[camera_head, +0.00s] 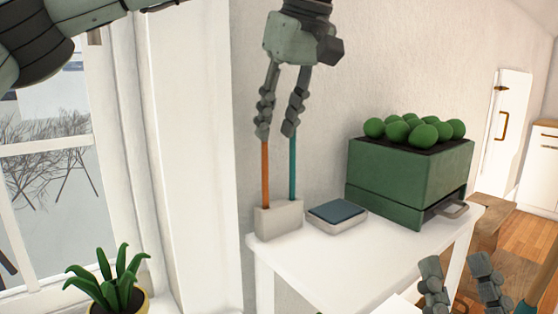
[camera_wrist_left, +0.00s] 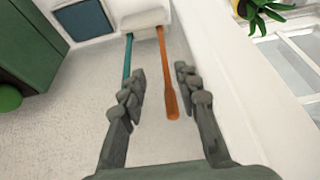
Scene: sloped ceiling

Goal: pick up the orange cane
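The orange cane (camera_head: 265,172) stands upright in a small light grey holder (camera_head: 279,222) at the white table's left end. A teal cane (camera_head: 292,172) stands beside it. My left gripper (camera_head: 276,130) is open and points down over the two canes; its fingers hide their upper parts in the head view. In the left wrist view, the orange cane (camera_wrist_left: 168,75) shows between the open fingers (camera_wrist_left: 160,75), apart from both. The teal cane (camera_wrist_left: 127,60) shows left of it, partly behind the left finger. My right gripper (camera_head: 461,268) is open and empty at lower right.
A grey box with a blue top (camera_head: 337,212) lies right of the holder. A green planter (camera_head: 405,180) with round green balls stands further right on the table (camera_head: 330,262). A wall is close behind. A potted plant (camera_head: 112,283) stands by the window at left.

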